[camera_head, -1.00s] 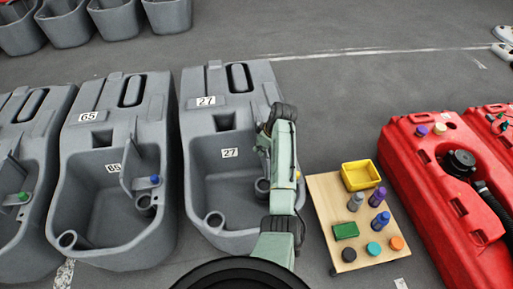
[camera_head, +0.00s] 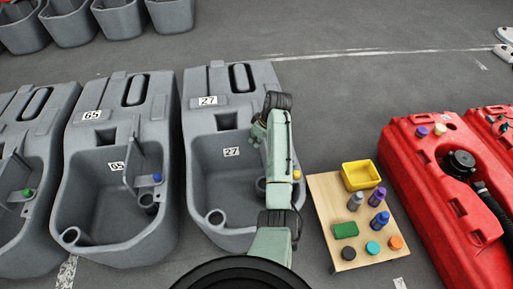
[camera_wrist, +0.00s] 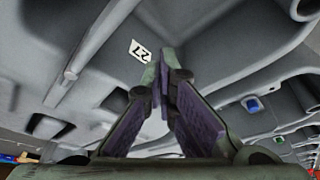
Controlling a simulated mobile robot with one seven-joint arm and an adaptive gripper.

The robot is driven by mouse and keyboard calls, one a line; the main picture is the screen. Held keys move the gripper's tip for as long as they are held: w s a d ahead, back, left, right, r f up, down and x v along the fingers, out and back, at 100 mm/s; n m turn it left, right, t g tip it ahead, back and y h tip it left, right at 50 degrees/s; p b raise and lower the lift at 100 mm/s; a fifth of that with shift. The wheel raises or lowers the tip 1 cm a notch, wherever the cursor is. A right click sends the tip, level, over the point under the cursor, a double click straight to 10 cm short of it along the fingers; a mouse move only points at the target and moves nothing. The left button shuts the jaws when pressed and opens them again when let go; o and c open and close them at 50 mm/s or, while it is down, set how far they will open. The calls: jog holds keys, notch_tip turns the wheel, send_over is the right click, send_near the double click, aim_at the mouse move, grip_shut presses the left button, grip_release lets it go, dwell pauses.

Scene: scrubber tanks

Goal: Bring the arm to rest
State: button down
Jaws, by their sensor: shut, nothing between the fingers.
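My arm (camera_head: 278,150) is raised and folded in front of the grey tank labelled 27 (camera_head: 208,77), covering part of its right side. In the head view the fingertips are too small and hidden to make out. In the wrist view my gripper (camera_wrist: 164,62) is shut, its two purple-padded fingers meeting at the tips with nothing between them. Behind the fingers, the wrist view shows grey tank walls and a white 27 label (camera_wrist: 140,51). No contact between the fingers and the tank is visible.
A grey tank labelled 65 (camera_head: 147,88) stands left of tank 27. A wooden board (camera_head: 322,196) with a yellow bin (camera_head: 347,182), bottles and coloured caps lies right of my arm. A red tank (camera_head: 400,150) stands further right. Open grey floor (camera_head: 340,100) lies behind.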

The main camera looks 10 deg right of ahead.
jog(key=r, duration=0.1)
jog(key=d+r, duration=0.1)
jog(key=r, duration=0.1)
jog(key=d+r, duration=0.1)
jog(key=r, duration=0.1)
jog(key=shift+r+b, duration=0.15)
jog(key=shift+b, duration=0.2)
